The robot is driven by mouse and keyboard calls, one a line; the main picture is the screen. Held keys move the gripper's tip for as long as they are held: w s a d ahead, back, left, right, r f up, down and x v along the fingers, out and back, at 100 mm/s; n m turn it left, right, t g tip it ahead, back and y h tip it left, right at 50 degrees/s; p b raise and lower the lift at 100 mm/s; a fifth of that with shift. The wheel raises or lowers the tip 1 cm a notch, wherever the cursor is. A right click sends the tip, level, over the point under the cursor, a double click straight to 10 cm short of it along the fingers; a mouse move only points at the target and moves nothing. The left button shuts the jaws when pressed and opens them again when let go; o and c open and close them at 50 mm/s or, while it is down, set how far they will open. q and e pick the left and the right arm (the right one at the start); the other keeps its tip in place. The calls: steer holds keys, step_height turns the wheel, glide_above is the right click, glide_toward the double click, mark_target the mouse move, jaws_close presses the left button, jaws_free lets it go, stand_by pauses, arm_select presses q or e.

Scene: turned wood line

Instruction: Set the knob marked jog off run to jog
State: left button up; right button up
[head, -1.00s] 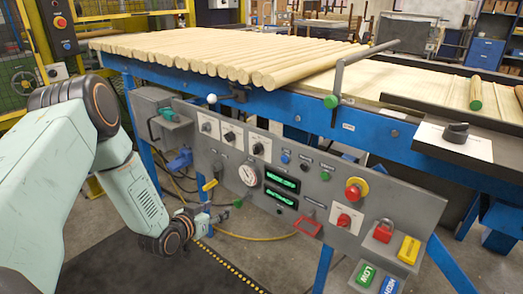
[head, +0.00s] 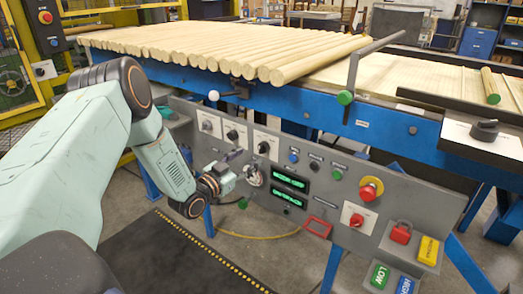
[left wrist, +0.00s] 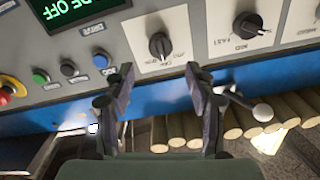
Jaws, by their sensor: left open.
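The middle knob (head: 233,136) shows in the wrist view (left wrist: 248,25) with a plate that seems to read mid and fast. My left gripper (head: 233,160) is open and empty, just below these knobs; in the wrist view its fingers (left wrist: 160,78) frame the first knob, apart from it.
A pressure gauge (head: 253,178) is partly hidden by my gripper. A white-tipped lever (head: 214,95) and wood rods (head: 220,50) are above the panel.

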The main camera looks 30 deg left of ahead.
mark_target(260, 150)
arm_select(q)
steer(key=w, duration=0.1)
steer(key=w+b, duration=0.1)
steer(key=w, duration=0.3)
steer(key=shift+w+d+f+b, duration=0.2)
steer(key=shift+w+f+b, duration=0.1)
steer(key=shift+b, duration=0.1)
steer(key=shift+w+r, duration=0.1)
steer(key=shift+w, duration=0.55)
steer(key=shift+c, duration=0.4)
steer(key=shift+s, duration=0.1)
steer(key=shift+c, duration=0.7)
steer(key=shift+a, duration=0.1)
steer(key=c, duration=0.9)
